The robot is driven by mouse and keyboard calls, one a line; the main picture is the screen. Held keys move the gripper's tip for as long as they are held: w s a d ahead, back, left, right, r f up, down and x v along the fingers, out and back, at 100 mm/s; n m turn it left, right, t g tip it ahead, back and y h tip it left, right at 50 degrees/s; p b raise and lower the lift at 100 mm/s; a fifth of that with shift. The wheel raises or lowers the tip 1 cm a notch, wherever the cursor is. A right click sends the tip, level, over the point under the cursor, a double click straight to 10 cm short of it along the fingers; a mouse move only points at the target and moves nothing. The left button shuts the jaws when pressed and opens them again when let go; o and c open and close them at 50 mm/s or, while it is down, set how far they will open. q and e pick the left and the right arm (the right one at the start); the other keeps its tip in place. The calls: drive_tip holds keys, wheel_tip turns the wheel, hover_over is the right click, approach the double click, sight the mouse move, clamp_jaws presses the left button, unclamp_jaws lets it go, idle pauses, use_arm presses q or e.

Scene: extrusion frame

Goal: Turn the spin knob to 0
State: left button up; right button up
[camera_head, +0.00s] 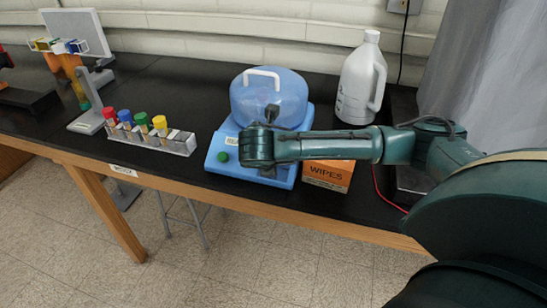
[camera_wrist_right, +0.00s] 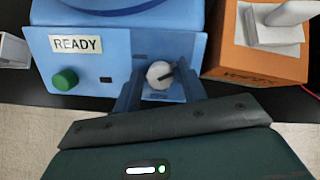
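The blue centrifuge (camera_head: 218,165) sits on the black bench with its domed lid (camera_head: 285,100) down. Its front panel shows in the right wrist view (camera_wrist_right: 110,82). The spin knob (camera_wrist_right: 159,74) is a pale round knob with a dark pointer on its right side. I cannot read any scale around it. My right gripper (camera_wrist_right: 160,86) is open at the panel, one finger on each side of the knob. Whether the fingers touch it I cannot tell. In the head view, my right wrist hides the knob. My left gripper is not in view.
A green button (camera_wrist_right: 65,80) and a READY label (camera_wrist_right: 76,44) are left of the knob. An orange WIPES box (camera_head: 328,174) stands close on the right. A white jug (camera_head: 361,80) is behind it. A rack of capped tubes (camera_head: 180,143) stands left of the centrifuge.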

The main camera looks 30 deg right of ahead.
drive_tip(key=shift+o, duration=0.6)
drive_tip(key=v, duration=1.3)
drive_tip(key=shift+s, duration=0.1)
